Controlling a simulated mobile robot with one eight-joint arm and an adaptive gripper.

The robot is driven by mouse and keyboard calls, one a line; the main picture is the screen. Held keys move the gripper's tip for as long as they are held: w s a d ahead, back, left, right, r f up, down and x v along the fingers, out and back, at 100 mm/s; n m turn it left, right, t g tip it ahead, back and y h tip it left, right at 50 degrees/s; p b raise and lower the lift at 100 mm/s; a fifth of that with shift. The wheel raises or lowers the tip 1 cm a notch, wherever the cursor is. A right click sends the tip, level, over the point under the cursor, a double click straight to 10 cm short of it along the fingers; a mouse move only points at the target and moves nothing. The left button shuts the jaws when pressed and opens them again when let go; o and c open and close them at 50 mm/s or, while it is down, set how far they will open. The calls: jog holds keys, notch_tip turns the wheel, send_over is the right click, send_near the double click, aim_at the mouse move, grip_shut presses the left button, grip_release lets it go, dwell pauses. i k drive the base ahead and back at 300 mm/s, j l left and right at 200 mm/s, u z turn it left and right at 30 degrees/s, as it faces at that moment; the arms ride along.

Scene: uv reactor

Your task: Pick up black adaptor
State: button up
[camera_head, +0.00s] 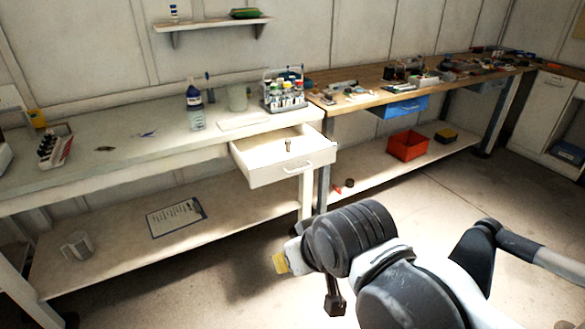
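A small dark upright piece (288,146) stands in the open white drawer (282,176) under the left bench. It may be the black adaptor, but it is too small to be sure. My arm reaches in from the lower right, in front of the benches. My gripper (335,298) appears as a dark piece hanging at the arm's end, low over the floor and well apart from the drawer. Its fingers are not clear, so I cannot tell whether it is open or shut.
The white bench (60,165) holds a bottle (194,108) and a bottle rack (285,95). The wooden bench (450,75) is cluttered along its back. A blue drawer (402,107) juts out there, above a red bin (407,146). The floor at right is mostly clear.

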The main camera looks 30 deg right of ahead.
aim_at(288, 141)
jog(key=i+j+z, duration=0.95)
jog(key=j, duration=0.25)
jog(key=j+z, duration=0.25)
jog(key=j, duration=0.15)
jog(key=i+j+z, duration=0.25)
jog(key=j, duration=0.15)
jog(key=j+z, duration=0.25)
jog(key=j, duration=0.15)
